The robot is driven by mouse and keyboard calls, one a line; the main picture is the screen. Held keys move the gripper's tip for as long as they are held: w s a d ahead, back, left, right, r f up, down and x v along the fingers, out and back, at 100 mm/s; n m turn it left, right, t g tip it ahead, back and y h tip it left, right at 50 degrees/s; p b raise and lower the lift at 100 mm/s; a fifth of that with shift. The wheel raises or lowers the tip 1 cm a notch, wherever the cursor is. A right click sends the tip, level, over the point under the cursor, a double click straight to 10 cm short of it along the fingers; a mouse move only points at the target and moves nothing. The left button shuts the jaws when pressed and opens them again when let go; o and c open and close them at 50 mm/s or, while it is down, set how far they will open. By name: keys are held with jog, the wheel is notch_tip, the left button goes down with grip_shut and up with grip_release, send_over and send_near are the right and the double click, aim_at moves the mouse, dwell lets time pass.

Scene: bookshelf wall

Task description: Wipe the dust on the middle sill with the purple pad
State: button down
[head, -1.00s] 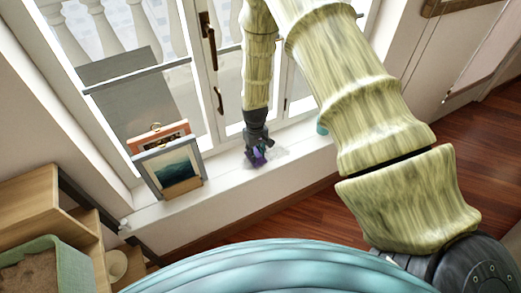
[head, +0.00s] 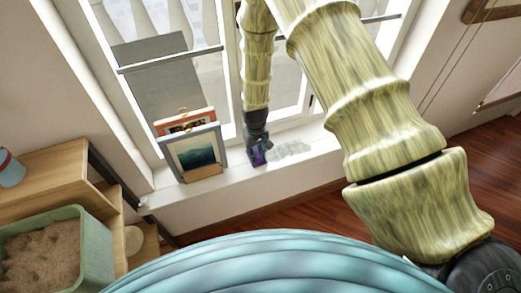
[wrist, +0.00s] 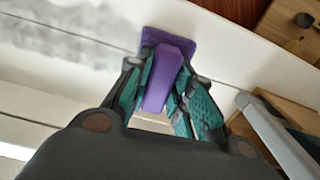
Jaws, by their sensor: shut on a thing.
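The purple pad (wrist: 168,75) is a flat plate with a raised purple grip, seen in the wrist view. My gripper (wrist: 162,92) is shut on that grip, one finger on each side. In the head view my gripper (head: 257,150) is low over the white sill (head: 228,178), with the purple pad (head: 257,158) at its tip. The pad appears to be at the sill surface, though contact is hard to confirm. A grey dust patch (head: 291,149) lies on the sill just right of the pad; the dust (wrist: 60,45) also shows at the left in the wrist view.
Framed pictures (head: 195,152) stand on the sill left of my gripper, close to it. A wooden shelf (head: 60,170) with a green sand-filled box (head: 100,245) is at the left. The window is behind the sill. Right of the dust, the sill is partly hidden by my arm.

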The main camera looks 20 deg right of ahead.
aim_at(256, 151)
jog(key=shift+r+p, duration=2.15)
jog(key=shift+r, duration=1.85)
